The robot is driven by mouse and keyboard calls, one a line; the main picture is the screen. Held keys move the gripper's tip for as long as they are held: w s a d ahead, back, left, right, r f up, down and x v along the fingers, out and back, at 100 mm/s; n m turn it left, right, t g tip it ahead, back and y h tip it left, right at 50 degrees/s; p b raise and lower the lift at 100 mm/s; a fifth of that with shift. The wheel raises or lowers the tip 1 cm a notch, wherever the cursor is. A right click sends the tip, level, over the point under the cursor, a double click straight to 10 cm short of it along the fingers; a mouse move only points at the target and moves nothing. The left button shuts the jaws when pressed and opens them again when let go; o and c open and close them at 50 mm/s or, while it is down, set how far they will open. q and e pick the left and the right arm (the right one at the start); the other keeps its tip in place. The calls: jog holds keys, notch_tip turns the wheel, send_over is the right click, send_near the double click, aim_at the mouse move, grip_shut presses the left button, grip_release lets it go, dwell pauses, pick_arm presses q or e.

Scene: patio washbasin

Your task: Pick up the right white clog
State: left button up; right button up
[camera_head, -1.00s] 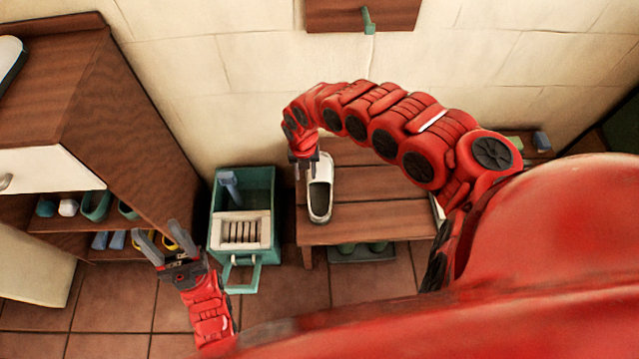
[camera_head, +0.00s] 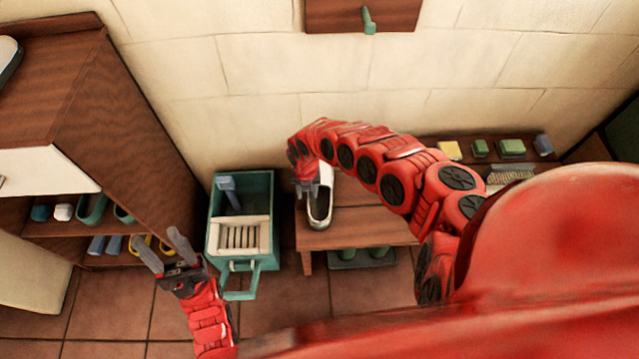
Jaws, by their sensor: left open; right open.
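My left gripper (camera_head: 160,250) is open and empty, low at the left in front of the cabinet. No second white clog shows clearly.
A green washbasin (camera_head: 214,215) with a ribbed white board (camera_head: 240,235) stands left of the bench. A wooden cabinet (camera_head: 120,130) with shelved shoes is at the left. Sponges (camera_head: 511,149) and a brush (camera_head: 510,177) lie at the back right. Green shoes sit on a mat under the bench.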

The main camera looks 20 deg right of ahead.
grip_shut()
dwell(1.3)
